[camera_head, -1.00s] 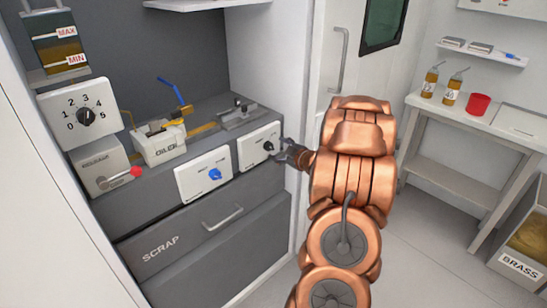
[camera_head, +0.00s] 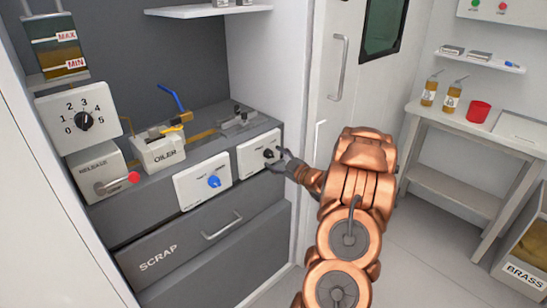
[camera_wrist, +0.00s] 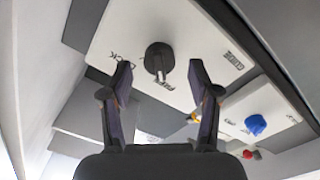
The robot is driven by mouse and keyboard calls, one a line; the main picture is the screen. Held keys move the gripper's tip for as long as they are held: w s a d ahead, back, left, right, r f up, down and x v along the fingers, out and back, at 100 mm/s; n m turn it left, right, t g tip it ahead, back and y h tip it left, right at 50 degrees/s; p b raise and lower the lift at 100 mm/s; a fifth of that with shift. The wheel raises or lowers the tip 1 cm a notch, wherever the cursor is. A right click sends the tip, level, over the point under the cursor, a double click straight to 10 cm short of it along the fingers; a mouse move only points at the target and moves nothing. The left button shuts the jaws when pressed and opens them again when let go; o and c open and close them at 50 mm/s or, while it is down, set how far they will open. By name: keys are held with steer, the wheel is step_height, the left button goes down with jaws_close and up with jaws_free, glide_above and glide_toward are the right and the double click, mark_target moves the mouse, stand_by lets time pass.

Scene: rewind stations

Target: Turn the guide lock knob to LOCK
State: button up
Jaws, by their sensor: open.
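The guide lock knob (camera_head: 269,153) is a small black knob on a white panel (camera_head: 246,163) at the right end of the grey bench front. In the wrist view the knob (camera_wrist: 159,57) shows between my fingers, with its pale pointer toward a partly readable word that looks like FREE. LOCK is printed to its left and GUIDE to its right. My gripper (camera_head: 279,161) is open in front of the panel. In the wrist view its fingertips (camera_wrist: 160,77) are spread on both sides of the knob, with visible gaps; whether they reach its depth is unclear.
A blue knob (camera_head: 214,181) sits on the white panel just left. The oiler (camera_head: 160,150), a red-tipped release lever (camera_head: 133,178) and a numbered dial (camera_head: 83,121) are further left. The SCRAP drawer (camera_head: 190,245) is below. A white wall and door stand close on the right.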

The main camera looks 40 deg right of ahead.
steer(key=shift+w, duration=0.7)
steer(key=c, duration=1.1)
steer(key=shift+c, duration=0.2)
